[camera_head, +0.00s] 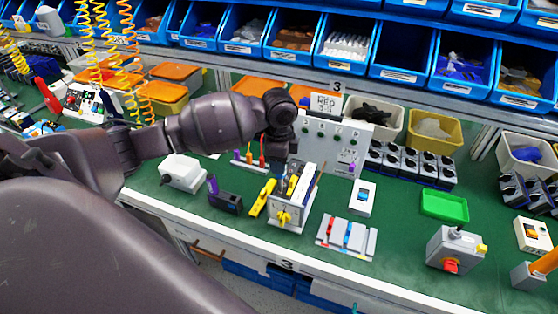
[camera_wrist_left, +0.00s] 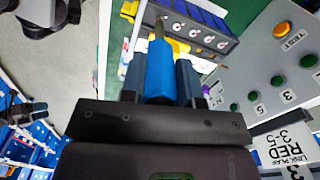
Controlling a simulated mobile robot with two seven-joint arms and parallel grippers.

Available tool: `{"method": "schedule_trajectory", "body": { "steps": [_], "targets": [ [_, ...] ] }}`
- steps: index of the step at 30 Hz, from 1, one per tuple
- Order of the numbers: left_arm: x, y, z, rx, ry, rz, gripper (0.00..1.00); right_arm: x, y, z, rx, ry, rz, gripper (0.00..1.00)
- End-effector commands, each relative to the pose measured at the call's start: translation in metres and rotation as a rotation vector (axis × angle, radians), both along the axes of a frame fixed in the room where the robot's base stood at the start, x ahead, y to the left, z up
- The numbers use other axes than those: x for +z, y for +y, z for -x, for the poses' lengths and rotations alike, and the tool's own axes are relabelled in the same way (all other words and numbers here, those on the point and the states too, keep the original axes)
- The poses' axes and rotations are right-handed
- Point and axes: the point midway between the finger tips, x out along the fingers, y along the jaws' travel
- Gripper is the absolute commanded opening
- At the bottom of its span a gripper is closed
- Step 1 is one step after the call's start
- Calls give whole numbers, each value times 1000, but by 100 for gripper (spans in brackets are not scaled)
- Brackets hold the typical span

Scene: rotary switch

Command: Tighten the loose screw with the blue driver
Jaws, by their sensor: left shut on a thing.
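My left gripper (camera_head: 281,165) hangs over the bench, just above a grey box (camera_head: 288,213) with a yellow knob on its front. In the left wrist view the left gripper (camera_wrist_left: 160,85) is shut on the blue driver (camera_wrist_left: 160,70), its fingers on either side of the handle. The driver's thin metal shaft (camera_wrist_left: 159,27) points away from the gripper. Its tip appears near a dark block with round faces; I cannot tell whether it touches anything. I cannot make out the loose screw. My right gripper does not show in the head view.
A white panel (camera_head: 318,134) with green buttons stands close behind the gripper. A rack of coloured drivers (camera_head: 249,160) is to its left. A grey switch box (camera_head: 455,248) with a red knob and a green tray (camera_head: 444,206) stand on the right. Blue bins line the back.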

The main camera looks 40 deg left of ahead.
Motion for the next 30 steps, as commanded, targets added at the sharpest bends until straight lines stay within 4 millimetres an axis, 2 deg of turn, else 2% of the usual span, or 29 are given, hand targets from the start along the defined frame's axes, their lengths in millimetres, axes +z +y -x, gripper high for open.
{"method": "schedule_trajectory", "body": {
  "steps": [5,18,26,30],
  "targets": [
    [0,-1,1,131,1,0,0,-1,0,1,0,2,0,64],
    [0,-2,2,600,1,1,0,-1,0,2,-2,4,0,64],
    [0,-2,2,719,1,0,0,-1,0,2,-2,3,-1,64],
    [0,-3,2,848,1,2,0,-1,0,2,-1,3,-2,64]
  ]
}}
